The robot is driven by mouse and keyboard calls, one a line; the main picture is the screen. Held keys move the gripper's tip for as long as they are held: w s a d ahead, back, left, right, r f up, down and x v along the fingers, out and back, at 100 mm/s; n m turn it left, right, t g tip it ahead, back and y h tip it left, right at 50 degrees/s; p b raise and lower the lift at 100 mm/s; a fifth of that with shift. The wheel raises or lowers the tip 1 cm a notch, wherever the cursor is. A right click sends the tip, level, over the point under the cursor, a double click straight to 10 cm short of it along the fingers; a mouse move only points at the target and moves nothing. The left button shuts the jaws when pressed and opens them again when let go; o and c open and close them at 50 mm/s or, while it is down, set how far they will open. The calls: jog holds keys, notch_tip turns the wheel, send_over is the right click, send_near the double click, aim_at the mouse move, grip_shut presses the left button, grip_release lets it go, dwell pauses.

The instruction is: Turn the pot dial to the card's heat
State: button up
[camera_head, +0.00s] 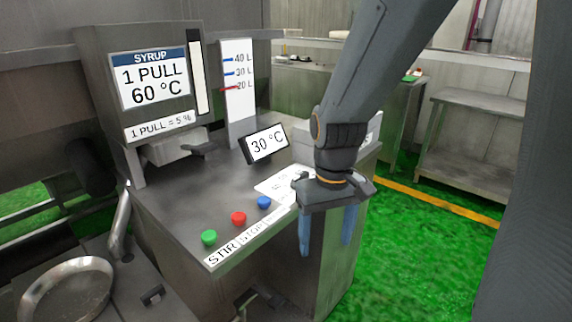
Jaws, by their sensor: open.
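The card (150,80) on the upright panel at left reads SYRUP, 1 PULL, 60 °C. A small tilted display (265,144) on the console reads 30 °C. A white dial plate (272,187) with small markings lies flat on the console top, partly covered by my gripper. The dial knob cannot be clearly made out; a small dark shape at the plate's right edge may belong to it or to my gripper. My gripper (327,231) points down at the console's right front edge, its two blue fingers apart with nothing between them.
Green (209,237), red (239,218) and blue (264,202) buttons line the console's front, by a STIR/STOP label. A level gauge (238,90) with litre marks stands behind. A dark lever (200,149) sits under the card. Green floor (410,250) is clear at right.

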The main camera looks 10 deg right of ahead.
aim_at(301, 175)
jog(key=w+r+n+p, duration=0.2)
jog(key=w+r, duration=0.2)
jog(key=w, duration=0.2)
jog(key=w+r+n+p, duration=0.2)
jog(key=w+r, duration=0.2)
jog(key=w, duration=0.3)
jog(key=w+r+n+p, duration=0.2)
jog(key=w+r+p, duration=0.1)
jog(key=w, duration=0.4)
jog(key=shift+w+r, duration=0.2)
jog(key=shift+r, duration=0.25)
jog(key=shift+w+f, duration=0.15)
notch_tip(301, 175, down, 7)
jog(key=shift+d+f+p, duration=0.1)
jog(key=shift+f+p, duration=0.1)
jog(key=shift+p, duration=0.65)
jog(key=c, duration=1.1)
jog(key=shift+o, duration=0.2)
